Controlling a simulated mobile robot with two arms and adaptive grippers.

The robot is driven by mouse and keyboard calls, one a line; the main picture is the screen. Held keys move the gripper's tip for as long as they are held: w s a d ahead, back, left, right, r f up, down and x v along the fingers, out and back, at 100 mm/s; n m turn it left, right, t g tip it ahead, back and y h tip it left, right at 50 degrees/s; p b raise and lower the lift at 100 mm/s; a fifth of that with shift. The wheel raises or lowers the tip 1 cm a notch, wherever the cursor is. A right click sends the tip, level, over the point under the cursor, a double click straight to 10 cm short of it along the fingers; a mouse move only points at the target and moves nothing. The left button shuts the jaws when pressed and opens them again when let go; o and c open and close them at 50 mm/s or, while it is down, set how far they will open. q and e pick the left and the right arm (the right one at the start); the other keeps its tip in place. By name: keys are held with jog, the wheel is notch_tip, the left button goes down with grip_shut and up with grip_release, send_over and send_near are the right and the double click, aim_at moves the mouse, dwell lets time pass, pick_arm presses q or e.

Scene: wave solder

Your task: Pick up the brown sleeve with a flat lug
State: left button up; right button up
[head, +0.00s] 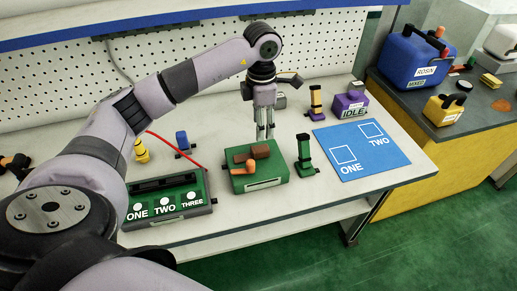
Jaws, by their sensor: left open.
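A brown sleeve (260,150) lies on its side on top of a green box (272,183) near the middle of the bench. A smaller brown part, perhaps its flat lug, shows at its left end; I cannot tell if they are joined. An orange piece (242,168) lies in front of it on the same box. My left gripper (265,134) points down just above and behind the sleeve, its fingers apart and empty. I cannot tell the exact gap to the sleeve. My right gripper is out of view.
A green stand (305,155) rises close right of the box. A blue mat (362,150) marked ONE and TWO lies further right.

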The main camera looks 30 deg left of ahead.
pick_arm(q)
send_over(261, 147)
jog(key=f, duration=0.3)
jog(key=f+p, duration=0.1)
jog(key=f, duration=0.1)
jog(key=shift+s+d+f, duration=0.15)
jog(key=shift+d+f, duration=0.15)
jog(key=shift+d, duration=0.05)
jog(key=shift+s+f, duration=0.15)
jog(key=shift+f, duration=0.5)
jog(key=f, duration=0.1)
jog(key=f+p, duration=0.2)
jog(key=f, duration=0.1)
jog(key=shift+w+a, duration=0.25)
jog(key=shift+a, duration=0.05)
jog(key=shift+f, duration=0.35)
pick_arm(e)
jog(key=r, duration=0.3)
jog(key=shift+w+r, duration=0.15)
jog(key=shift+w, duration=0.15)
pick_arm(q)
jog(key=shift+c, duration=0.6)
grip_shut()
